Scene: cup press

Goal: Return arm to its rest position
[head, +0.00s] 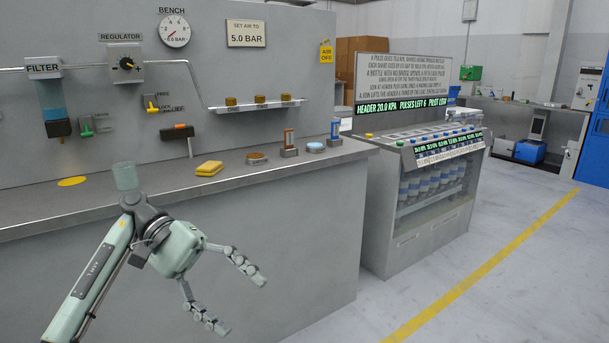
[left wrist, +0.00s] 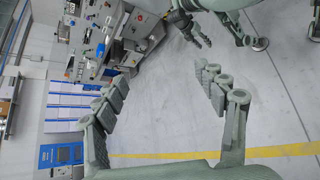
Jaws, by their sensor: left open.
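My left gripper (head: 242,305) hangs in front of the grey bench (head: 230,240), below its top edge, over the floor. Its two fingers are spread, with nothing between them. In the left wrist view the same gripper (left wrist: 160,78) shows with its fingers wide apart and floor behind. My left arm reaches in from the lower left of the head view, clear of the bench items. Another gripper of mine, the right (left wrist: 198,38), shows small at the top of the left wrist view; its opening is unclear.
The bench top holds a yellow sponge-like block (head: 209,168) and several small fixtures. A regulator (head: 126,63) and gauge (head: 174,30) are on the panel behind. A bottle rack (head: 430,190) stands to the right. The floor (head: 330,315) beside the yellow line is clear.

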